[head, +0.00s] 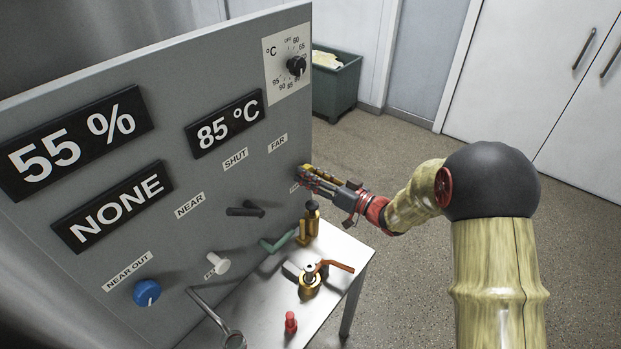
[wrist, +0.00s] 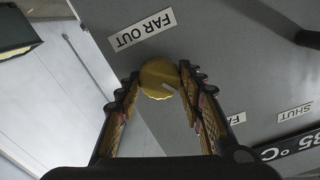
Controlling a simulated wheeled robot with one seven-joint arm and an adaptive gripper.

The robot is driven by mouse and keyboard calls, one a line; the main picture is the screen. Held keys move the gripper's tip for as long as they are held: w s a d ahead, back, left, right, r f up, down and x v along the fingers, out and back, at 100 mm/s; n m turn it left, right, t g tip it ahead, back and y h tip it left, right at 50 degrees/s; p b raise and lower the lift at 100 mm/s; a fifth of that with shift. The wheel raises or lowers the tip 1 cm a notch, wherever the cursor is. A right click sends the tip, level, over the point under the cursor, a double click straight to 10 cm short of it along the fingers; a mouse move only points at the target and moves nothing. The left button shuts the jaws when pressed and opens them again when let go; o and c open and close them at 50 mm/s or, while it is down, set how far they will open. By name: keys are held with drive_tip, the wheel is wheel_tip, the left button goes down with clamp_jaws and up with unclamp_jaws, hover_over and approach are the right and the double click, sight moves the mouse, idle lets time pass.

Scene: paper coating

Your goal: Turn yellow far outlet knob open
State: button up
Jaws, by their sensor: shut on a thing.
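The yellow far outlet knob (wrist: 158,79) is on the grey panel under the "FAR OUT" label (wrist: 145,29) in the wrist view. A pale pointer mark shows on its face, turned toward the lower right of that view. My gripper (wrist: 159,82) has its two fingers on either side of the knob, shut on it.
The panel (head: 170,130) carries a blue near-outlet knob (head: 147,292), a black lever (head: 246,210), a white knob (head: 218,263) and a temperature dial (head: 296,66). Below my gripper, a metal table (head: 335,262) holds brass valves and a red piece (head: 291,322). Open floor lies to the right.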

drive_tip(key=n+b, duration=0.4)
drive_tip(key=n, duration=0.3)
drive_tip(key=n+b, duration=0.5)
drive_tip(key=n, duration=0.3)
drive_tip(key=n+b, duration=0.4)
drive_tip(key=n, duration=0.3)
drive_tip(key=shift+s+a+f+n, duration=0.1)
drive_tip(key=shift+f+n, duration=0.15)
drive_tip(key=shift+n, duration=0.15)
drive_tip(key=o, duration=1.1)
drive_tip(key=shift+c, duration=0.2)
drive_tip(key=shift+o, duration=0.5)
drive_tip(key=shift+r, duration=0.1)
drive_tip(key=v, duration=1.2)
